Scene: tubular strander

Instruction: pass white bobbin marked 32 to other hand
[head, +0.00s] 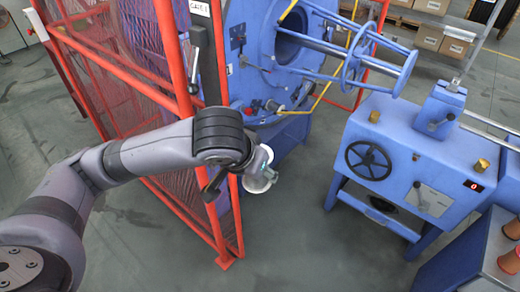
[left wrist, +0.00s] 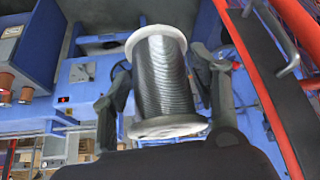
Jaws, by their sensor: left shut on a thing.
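A bobbin with white flanges (head: 258,184) and a grey wire winding is in my left gripper (head: 250,170), beside the red guard frame. In the left wrist view the bobbin (left wrist: 162,75) sits between the two dark fingers of the gripper (left wrist: 165,80), one finger on each side of it. In the head view my wrist hides most of the bobbin. No number can be read on it. My right gripper is in neither view.
A red mesh guard frame (head: 182,85) stands close by my left arm. A blue machine with a round cage (head: 345,60) is behind. A blue housing with a black handwheel (head: 369,161) and copper-coloured spools (head: 512,260) are at the right. The grey floor (head: 310,235) between is clear.

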